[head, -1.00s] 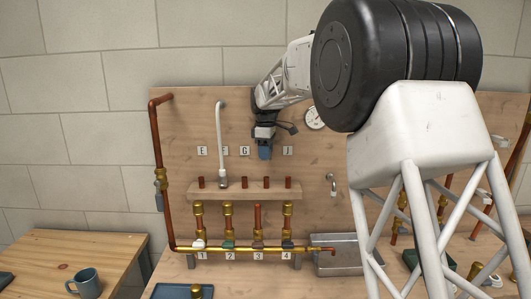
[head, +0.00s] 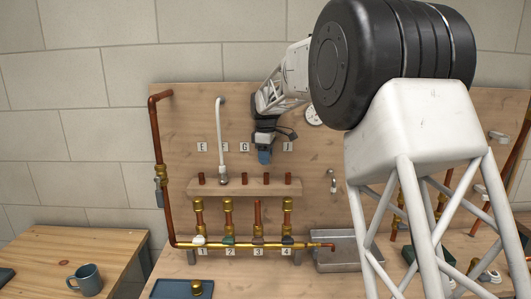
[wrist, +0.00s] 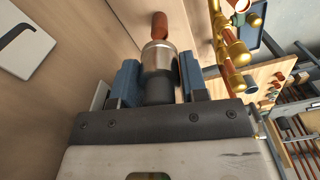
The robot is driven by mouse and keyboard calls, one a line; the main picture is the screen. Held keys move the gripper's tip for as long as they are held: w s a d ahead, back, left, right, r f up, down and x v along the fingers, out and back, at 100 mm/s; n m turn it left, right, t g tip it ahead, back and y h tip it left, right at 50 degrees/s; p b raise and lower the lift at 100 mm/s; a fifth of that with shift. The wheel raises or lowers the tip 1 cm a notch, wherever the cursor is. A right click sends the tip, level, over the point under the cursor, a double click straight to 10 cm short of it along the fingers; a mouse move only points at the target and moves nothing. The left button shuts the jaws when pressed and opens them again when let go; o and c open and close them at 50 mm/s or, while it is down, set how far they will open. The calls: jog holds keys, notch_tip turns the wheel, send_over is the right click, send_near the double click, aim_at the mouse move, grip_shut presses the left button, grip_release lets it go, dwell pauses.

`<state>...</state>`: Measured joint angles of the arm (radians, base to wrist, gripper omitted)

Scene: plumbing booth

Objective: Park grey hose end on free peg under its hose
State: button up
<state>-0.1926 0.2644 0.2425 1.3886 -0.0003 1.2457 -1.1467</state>
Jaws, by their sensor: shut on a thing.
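My gripper (head: 264,157) is shut on a metal hose end (wrist: 158,58) with a dark grey lower part, between its blue fingers in the wrist view. In the head view my gripper hides this hose end and its hose. A red-brown peg (wrist: 160,25) lies just beyond the collar in the wrist view; I cannot tell whether they touch. In the head view my gripper is a little above the peg (head: 266,178) on the wooden peg rail (head: 255,187).
A whitish hose (head: 220,135) stands with its end on the rail, left of my gripper. Lettered plates (head: 202,147) are on the board above. Brass valves and pipes (head: 228,212) run below the rail. A metal basin (head: 345,250) is at lower right.

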aim_at(266, 174)
jog(key=shift+f, duration=1.25)
jog(key=shift+f, duration=2.45)
dwell(0.7)
jog(key=o, duration=1)
jog(key=shift+r, duration=0.2)
jog(key=shift+r, duration=3.75)
jog(key=shift+r, duration=0.1)
jog(key=shift+r, duration=2.9)
